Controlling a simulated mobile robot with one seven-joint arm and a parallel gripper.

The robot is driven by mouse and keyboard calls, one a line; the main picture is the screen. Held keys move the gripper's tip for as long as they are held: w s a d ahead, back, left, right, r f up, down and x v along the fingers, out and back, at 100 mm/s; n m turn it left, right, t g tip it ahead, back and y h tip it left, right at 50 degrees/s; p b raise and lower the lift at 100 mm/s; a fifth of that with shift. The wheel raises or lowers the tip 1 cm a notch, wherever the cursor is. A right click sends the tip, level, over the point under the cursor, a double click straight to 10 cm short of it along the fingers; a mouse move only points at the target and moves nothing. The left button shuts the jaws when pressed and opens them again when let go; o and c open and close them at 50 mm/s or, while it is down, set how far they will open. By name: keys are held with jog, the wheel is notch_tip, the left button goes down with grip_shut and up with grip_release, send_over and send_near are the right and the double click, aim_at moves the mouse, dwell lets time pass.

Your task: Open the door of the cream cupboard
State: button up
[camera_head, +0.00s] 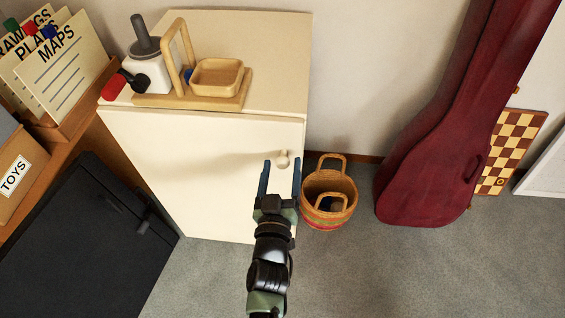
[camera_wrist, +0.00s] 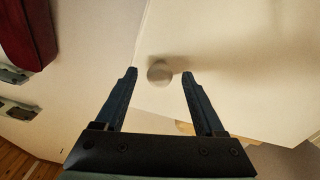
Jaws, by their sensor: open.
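The cream cupboard (camera_head: 215,100) stands against the wall, and its front door (camera_head: 205,170) is closed. A round cream knob (camera_head: 283,159) sits near the door's upper right edge. In the wrist view the knob (camera_wrist: 160,72) shows just beyond and between the fingertips, with the door face (camera_wrist: 235,85) behind it. My gripper (camera_head: 281,166) is open in front of the door, its two fingers spread to either side of the knob's line. In the wrist view my gripper (camera_wrist: 160,76) holds nothing. I cannot tell whether a finger touches the knob.
A woven basket (camera_head: 328,198) stands on the floor right of the door. A dark red instrument case (camera_head: 440,140) leans farther right. A black cabinet (camera_head: 85,235) stands at left.

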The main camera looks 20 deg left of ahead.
jog(key=shift+x, duration=1)
grip_shut()
dwell(0.8)
